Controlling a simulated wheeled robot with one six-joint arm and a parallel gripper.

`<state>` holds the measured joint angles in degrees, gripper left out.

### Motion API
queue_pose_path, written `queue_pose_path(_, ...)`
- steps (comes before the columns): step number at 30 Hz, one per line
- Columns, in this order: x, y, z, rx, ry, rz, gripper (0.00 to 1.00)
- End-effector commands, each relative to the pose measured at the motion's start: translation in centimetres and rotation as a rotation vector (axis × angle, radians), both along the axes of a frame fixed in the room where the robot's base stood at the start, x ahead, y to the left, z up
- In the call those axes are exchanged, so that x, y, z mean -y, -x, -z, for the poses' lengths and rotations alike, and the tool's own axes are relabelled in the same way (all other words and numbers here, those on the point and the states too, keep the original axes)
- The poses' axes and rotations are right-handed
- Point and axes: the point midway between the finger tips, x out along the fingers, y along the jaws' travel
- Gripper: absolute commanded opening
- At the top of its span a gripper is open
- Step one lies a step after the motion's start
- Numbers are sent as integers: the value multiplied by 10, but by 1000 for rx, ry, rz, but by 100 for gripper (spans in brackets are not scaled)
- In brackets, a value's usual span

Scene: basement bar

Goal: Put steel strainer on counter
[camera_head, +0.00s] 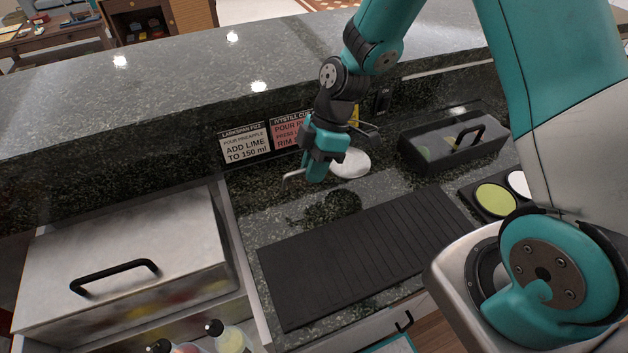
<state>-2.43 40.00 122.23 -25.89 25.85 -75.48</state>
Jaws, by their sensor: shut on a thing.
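My gripper (318,168) is shut on the steel strainer (351,164), near the middle of the picture. The strainer's pale round head shows just right of the fingers, partly hidden behind them. A thin metal end, seemingly its handle, sticks out to the left. The strainer is held above the dark speckled stone counter (270,222). A dark shadow lies on the stone below it, so it appears clear of the surface. The exact gap is hard to tell.
A black ribbed mat (360,255) lies in front. A black lidded box (455,145) and a tray with green and white discs (494,198) stand at right. A steel lidded bin (125,262) and bottles (229,338) are at lower left.

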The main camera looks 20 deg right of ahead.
Motion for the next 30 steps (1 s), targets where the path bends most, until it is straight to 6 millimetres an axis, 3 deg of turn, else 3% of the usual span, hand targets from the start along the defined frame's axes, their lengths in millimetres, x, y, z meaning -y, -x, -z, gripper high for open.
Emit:
queue_pose_path(12,0,0,47,0,0,0,0)
queue_pose_path(23,0,0,53,2,-1,1,0)
queue_pose_path(24,0,0,53,2,-1,1,17)
queue_pose_path(27,0,0,52,2,-1,1,40)
queue_pose_path(30,0,0,52,2,-1,1,41)
